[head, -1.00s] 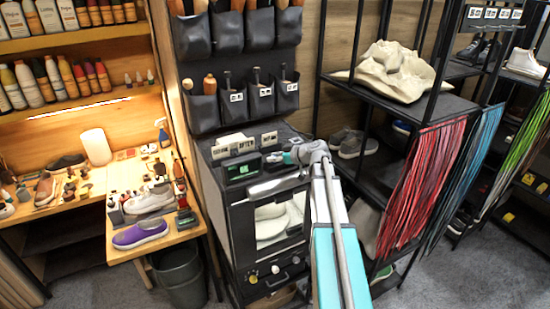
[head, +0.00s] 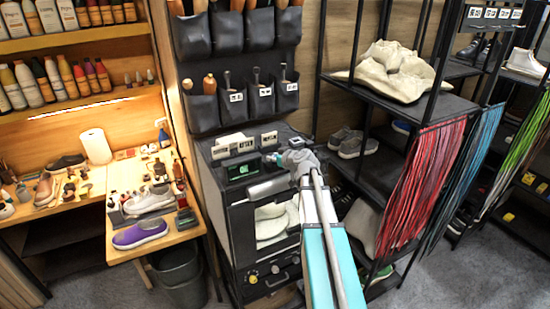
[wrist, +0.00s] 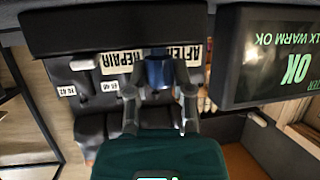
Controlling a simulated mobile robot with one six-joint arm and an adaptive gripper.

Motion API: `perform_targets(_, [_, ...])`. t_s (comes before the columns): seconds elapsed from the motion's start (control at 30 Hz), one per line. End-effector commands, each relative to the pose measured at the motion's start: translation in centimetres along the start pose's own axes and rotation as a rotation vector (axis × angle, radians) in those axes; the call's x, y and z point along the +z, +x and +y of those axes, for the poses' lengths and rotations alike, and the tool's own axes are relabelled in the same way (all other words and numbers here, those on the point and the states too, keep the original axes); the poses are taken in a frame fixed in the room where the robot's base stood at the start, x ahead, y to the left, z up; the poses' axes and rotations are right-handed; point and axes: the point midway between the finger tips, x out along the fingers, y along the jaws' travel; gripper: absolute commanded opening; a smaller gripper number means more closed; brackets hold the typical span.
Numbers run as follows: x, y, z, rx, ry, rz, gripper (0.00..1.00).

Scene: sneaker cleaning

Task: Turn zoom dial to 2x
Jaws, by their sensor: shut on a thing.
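A dark blue round knob (wrist: 158,71), apparently the zoom dial, sits between the fingers of my gripper (wrist: 160,82) in the wrist view. The fingers are shut on it from both sides. The wrist view is upside down. A black display (wrist: 280,58) beside the knob reads "1X WARM OK" and a large "OK" in green. In the head view the display (head: 241,170) stands on top of the black cabinet (head: 240,215). My gripper (head: 274,158) is just right of it, and the knob cannot be made out there.
White label cards, including "AFTER" and "REPAIR" (wrist: 123,62), stand close to my gripper. Tool pockets (head: 235,95) hang behind the cabinet. A black shelf rack (head: 385,105) with shoes stands to the right. A wooden bench (head: 155,240) with a purple shoe is at left.

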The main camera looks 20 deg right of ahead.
Motion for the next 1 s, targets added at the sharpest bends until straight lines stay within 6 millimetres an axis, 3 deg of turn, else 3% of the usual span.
perform_targets(1.0, [-0.07,0.09,-0.07,0.356,0.146,0.000,0.00])
